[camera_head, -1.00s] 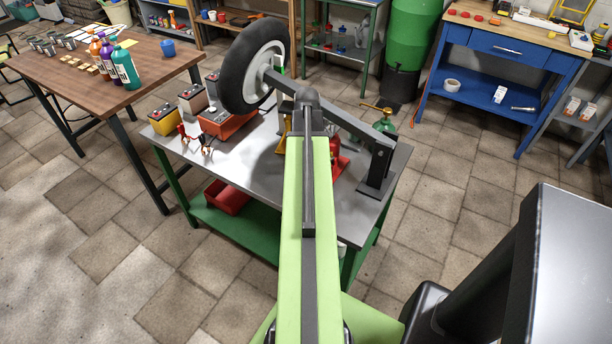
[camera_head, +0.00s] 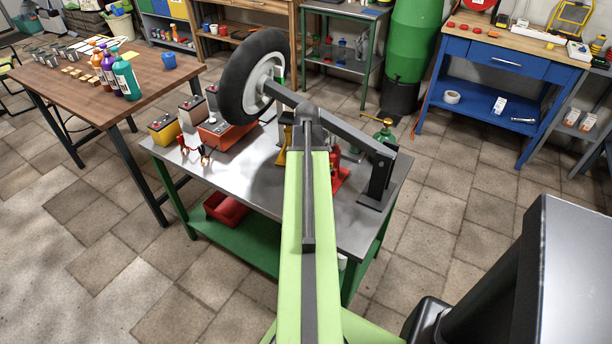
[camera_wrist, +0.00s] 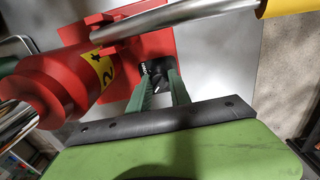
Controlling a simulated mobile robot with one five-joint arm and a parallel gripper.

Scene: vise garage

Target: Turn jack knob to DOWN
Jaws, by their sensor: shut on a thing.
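The red jack (camera_head: 341,172) stands on the metal bench (camera_head: 240,185), partly hidden behind my arm. In the wrist view the red jack body (camera_wrist: 65,85), with a yellow label, lies on the left and a metal bar crosses above. The small black jack knob (camera_wrist: 157,86) sits in a recess of the jack's red base, with a pale mark on its face. My gripper (camera_wrist: 160,74) has its two green fingers on either side of the knob and is shut on it. My fingertips are hidden behind my arm in the head view. The knob's DOWN marking is not readable.
A wheel (camera_head: 236,85) on a hub and bar stands over the bench. Car batteries (camera_head: 165,130) are at the bench's left. A green gas bottle (camera_head: 384,133) is behind the bar's stand. A wooden table (camera_head: 110,90) is left and a blue workbench (camera_head: 490,95) right; tiled floor lies between.

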